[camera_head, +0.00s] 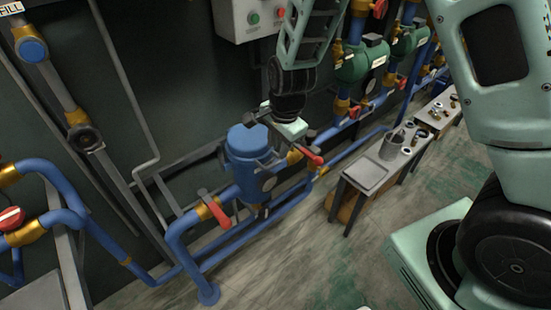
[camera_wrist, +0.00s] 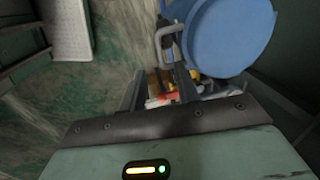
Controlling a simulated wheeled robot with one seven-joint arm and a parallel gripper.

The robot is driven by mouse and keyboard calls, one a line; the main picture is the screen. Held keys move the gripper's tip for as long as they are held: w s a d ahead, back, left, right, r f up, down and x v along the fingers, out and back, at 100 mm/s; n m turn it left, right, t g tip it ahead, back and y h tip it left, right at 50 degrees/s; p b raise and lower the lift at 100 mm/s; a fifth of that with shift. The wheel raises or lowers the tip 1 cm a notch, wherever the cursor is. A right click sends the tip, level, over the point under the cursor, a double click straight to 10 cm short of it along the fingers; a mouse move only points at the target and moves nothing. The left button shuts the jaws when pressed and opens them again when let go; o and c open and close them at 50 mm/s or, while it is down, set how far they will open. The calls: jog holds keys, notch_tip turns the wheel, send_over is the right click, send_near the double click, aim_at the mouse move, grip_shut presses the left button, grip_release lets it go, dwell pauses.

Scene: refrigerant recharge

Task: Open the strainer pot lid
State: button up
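The strainer pot (camera_head: 247,168) is an upright blue cylinder on the blue pipework in the head view, with its round blue lid (camera_head: 246,138) on top and seated. In the wrist view the lid (camera_wrist: 232,32) is a large blue disc at upper right. A grey bent handle (camera_wrist: 164,42) sticks out from the lid's edge. My gripper (camera_wrist: 158,76) is open, its two dark fingers apart, and the handle lies just beyond the fingertips, nearer the right finger. I cannot tell if they touch.
Red-handled valves (camera_head: 212,208) flank the pot on the pipes. A low bench (camera_head: 345,190) with a tray (camera_head: 366,174) and a metal container (camera_head: 392,146) stands to the right. A grey control box (camera_head: 245,18) hangs on the wall behind. The floor in front is clear.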

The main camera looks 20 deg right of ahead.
aim_at(275, 163)
jog(key=f, duration=0.4)
jog(key=w+f, duration=0.1)
jog(key=shift+a+f, duration=0.15)
jog(key=shift+f, duration=0.25)
jog(key=shift+c, duration=0.3)
grip_shut()
